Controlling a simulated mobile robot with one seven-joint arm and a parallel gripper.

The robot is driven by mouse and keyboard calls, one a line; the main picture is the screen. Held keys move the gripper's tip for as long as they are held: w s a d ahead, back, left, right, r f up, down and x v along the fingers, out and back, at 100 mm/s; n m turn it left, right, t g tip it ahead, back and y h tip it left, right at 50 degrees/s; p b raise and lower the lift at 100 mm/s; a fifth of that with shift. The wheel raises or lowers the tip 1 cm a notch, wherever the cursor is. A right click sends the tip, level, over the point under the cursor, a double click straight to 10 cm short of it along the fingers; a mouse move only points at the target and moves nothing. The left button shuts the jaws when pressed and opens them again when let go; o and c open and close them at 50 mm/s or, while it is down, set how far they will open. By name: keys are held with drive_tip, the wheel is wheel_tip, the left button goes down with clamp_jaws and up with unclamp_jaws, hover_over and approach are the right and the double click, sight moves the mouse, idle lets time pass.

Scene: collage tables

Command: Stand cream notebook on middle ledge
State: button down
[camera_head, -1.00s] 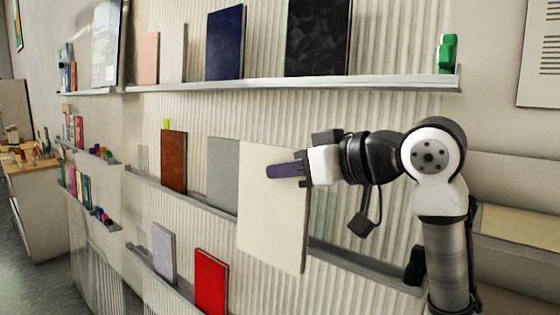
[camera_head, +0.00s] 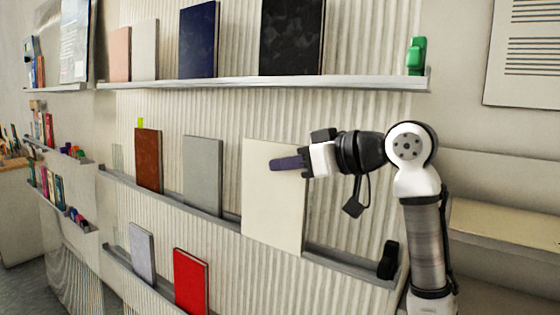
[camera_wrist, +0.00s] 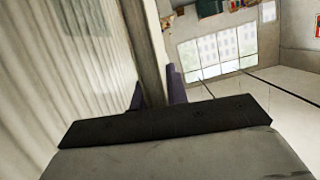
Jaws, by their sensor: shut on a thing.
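The cream notebook (camera_head: 268,205) is a large pale upright panel in the head view, in front of the middle ledge (camera_head: 345,262). My gripper (camera_head: 290,162) is shut on its upper right part, with a purple finger lying across its front face. In the wrist view the notebook (camera_wrist: 146,50) shows edge-on between the two purple fingers of my gripper (camera_wrist: 157,92). The notebook's lower edge overlaps the ledge in the picture; I cannot tell whether it touches it.
On the middle ledge, a grey notebook (camera_head: 202,172) and a brown one (camera_head: 148,160) stand to the left. A black object (camera_head: 388,260) sits at its right end. The upper shelf (camera_head: 270,83) holds several books and a green object (camera_head: 416,56). A red book (camera_head: 190,280) stands lower.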

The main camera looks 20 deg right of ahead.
drive_tip(key=shift+w+d+f+p, duration=0.15)
drive_tip(key=shift+w+d, duration=0.7)
drive_tip(key=shift+d, duration=0.25)
drive_tip(key=shift+w+d+f+p, duration=0.1)
drive_tip(key=shift+w+d+p, duration=0.05)
drive_tip(key=shift+w+d, duration=0.85)
drive_tip(key=shift+s+d, duration=0.1)
drive_tip(key=shift+s+d, duration=0.1)
drive_tip(key=shift+s, duration=0.05)
drive_tip(key=shift+f, duration=0.15)
drive_tip(key=shift+f+b, duration=0.3)
drive_tip(key=shift+f, duration=0.2)
drive_tip(key=shift+f+b, duration=0.3)
drive_tip(key=shift+f, duration=0.15)
